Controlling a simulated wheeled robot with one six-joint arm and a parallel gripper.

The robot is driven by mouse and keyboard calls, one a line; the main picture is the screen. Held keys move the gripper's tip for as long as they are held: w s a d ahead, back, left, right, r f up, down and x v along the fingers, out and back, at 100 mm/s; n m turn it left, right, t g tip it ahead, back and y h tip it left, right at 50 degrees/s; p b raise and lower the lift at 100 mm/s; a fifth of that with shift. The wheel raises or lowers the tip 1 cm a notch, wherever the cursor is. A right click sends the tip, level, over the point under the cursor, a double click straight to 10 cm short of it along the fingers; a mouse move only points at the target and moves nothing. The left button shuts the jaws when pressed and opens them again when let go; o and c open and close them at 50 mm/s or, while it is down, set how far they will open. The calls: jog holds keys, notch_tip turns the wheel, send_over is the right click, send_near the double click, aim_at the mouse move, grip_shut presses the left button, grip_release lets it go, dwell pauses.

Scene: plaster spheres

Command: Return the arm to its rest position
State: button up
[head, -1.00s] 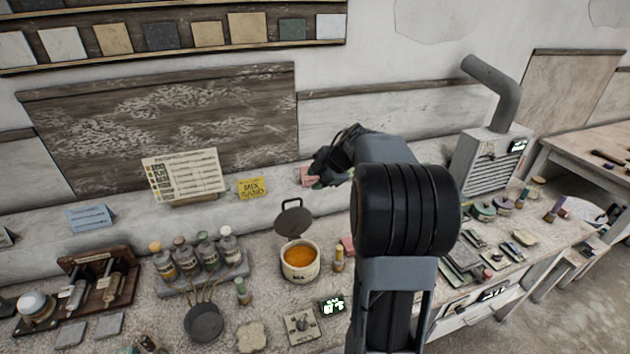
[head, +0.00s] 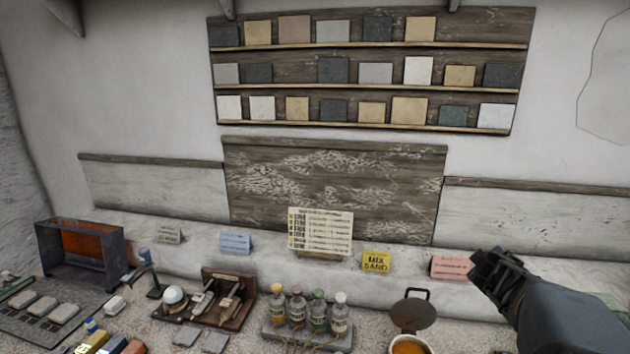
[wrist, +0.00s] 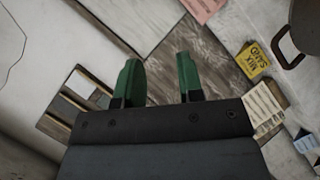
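My gripper (head: 492,270) is in the head view at the lower right, at the end of my raised grey arm. In the picture it overlaps the right edge of the pink card (head: 452,266); I cannot tell its exact distance from the wall. In the wrist view, the gripper's two green fingers (wrist: 160,72) stand apart with nothing between them. The wrist view is strongly rotated and shows the wall, the dark wooden panel and the cards beyond the fingers.
Below is a crowded bench: a pot (head: 408,347) with orange contents, a dark round lid (head: 413,314), several bottles (head: 318,312) and a wooden stand (head: 228,298). A yellow card (head: 376,262) and chart (head: 320,232) stand behind. Shelves of tiles (head: 365,86) hang above.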

jog(key=s+a+f+m+g+y+b, duration=0.1)
jog(key=s+a+f+m+g+y, duration=0.1)
jog(key=s+a, duration=0.8)
jog(key=s+a+f+m+g+y+b, duration=0.1)
jog(key=s+a+f+m+g+y, duration=0.2)
jog(key=s+a, duration=0.7)
jog(key=a+f+y, duration=0.1)
jog(key=a+f, duration=0.1)
jog(key=a, duration=0.2)
jog(key=shift+s+a+f+y+b, duration=0.15)
jog(key=shift+a+f+y+b, duration=0.15)
jog(key=shift+a+y, duration=0.1)
jog(key=shift+d+m, duration=0.1)
jog(key=shift+m, duration=0.2)
